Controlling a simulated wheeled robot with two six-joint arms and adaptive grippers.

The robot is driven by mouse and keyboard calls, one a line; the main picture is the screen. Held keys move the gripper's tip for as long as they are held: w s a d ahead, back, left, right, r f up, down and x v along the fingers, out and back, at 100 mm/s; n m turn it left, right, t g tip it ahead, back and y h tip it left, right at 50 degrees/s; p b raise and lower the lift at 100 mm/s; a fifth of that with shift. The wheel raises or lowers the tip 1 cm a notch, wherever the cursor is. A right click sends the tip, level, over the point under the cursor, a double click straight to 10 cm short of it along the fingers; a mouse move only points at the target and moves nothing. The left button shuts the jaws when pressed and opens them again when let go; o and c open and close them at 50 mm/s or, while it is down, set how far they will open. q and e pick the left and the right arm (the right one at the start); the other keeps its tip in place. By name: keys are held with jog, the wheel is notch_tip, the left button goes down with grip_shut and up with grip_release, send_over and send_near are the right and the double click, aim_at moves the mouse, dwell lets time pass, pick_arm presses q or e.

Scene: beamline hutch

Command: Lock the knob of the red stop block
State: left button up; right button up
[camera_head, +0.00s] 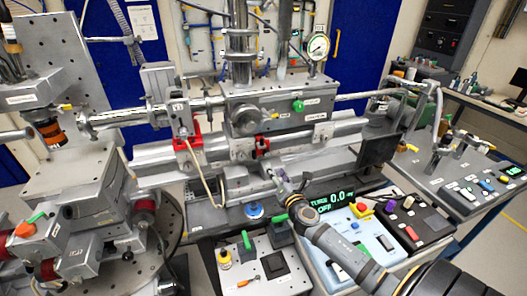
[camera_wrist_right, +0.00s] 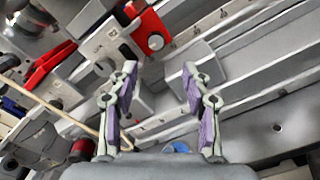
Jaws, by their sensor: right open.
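The red stop block (camera_head: 262,143) sits on the rail below the grey carriage in the head view, small and partly hidden. In the right wrist view the red block (camera_wrist_right: 146,20) is at the top, beyond my fingertips, with a round metal knob (camera_wrist_right: 156,41) on its near face. My right gripper (camera_head: 272,174) is below and in front of the block. In the wrist view the right gripper (camera_wrist_right: 159,72) is open, with purple pads apart and nothing between them; the knob lies beyond the fingertips. I cannot tell the knob's lock state. My left gripper is not in view.
A larger red bracket (camera_head: 188,142) with a hanging cable stands left on the same rail. The grey carriage (camera_head: 275,108) overhangs the block. A control box with a green lever (camera_head: 246,240) and a display (camera_head: 330,202) lie in front.

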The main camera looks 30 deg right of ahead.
aim_at(267, 155)
jog(key=x, duration=0.3)
jog(key=r+p+x, duration=0.1)
jog(key=x, duration=0.1)
jog(key=shift+w+d, duration=0.15)
jog(key=shift+w, duration=0.2)
jog(key=x, duration=0.2)
jog(key=shift+w+f, duration=0.1)
jog(key=shift+w, duration=0.5)
jog(key=shift+c, duration=0.6)
jog(key=c, duration=0.7)
grip_shut()
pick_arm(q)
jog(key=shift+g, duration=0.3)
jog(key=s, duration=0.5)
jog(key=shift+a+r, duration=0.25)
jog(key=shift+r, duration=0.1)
